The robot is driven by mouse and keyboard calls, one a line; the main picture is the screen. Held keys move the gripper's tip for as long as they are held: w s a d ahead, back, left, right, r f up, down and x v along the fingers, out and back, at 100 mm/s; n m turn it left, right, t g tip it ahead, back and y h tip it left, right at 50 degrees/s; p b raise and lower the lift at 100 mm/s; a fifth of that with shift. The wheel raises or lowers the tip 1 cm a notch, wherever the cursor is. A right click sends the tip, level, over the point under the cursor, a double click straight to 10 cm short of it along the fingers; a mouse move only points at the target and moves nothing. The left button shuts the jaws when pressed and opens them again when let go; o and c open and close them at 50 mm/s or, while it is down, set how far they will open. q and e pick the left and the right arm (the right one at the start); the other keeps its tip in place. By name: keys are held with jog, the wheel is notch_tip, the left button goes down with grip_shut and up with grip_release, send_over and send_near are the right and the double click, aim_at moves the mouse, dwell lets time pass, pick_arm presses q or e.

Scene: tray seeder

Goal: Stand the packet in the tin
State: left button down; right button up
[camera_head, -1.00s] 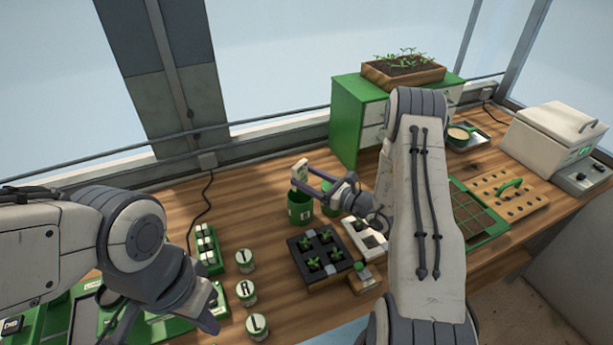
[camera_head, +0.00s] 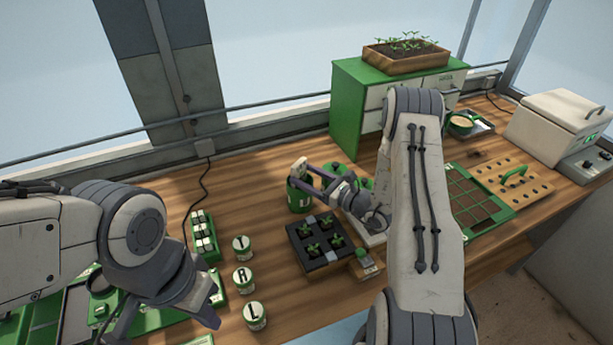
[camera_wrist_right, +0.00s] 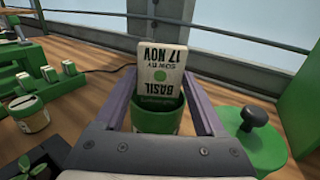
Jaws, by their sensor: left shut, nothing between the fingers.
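The packet (camera_wrist_right: 160,68) is a pale seed packet printed BASIL 17 NOV, upside down in the right wrist view. It stands nearly upright, with its lower end inside the mouth of the green tin (camera_wrist_right: 157,122). My right gripper (camera_head: 300,173) is shut on the packet's side edges, just above the tin (camera_head: 299,200). The tin's inside and the packet's bottom edge are hidden. My left gripper (camera_head: 211,318) is shut and empty at the lower left, near the labelled pots, far from the tin.
A green lid with a knob (camera_wrist_right: 253,145) lies right of the tin in the wrist view. A black seedling tray (camera_head: 318,262) stands in front of the tin. Several lettered pots (camera_head: 243,280) stand to the left. A green cabinet (camera_head: 352,120) rises behind.

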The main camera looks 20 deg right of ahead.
jog(key=o, duration=0.3)
jog(key=shift+o, duration=0.2)
jog(key=shift+s+d+f, duration=0.1)
jog(key=shift+s+d, duration=0.15)
jog(key=shift+s, duration=0.05)
jog(key=b+v, duration=0.3)
jog(key=v, duration=0.6)
jog(key=shift+s, duration=0.35)
jog(key=shift+d, duration=0.1)
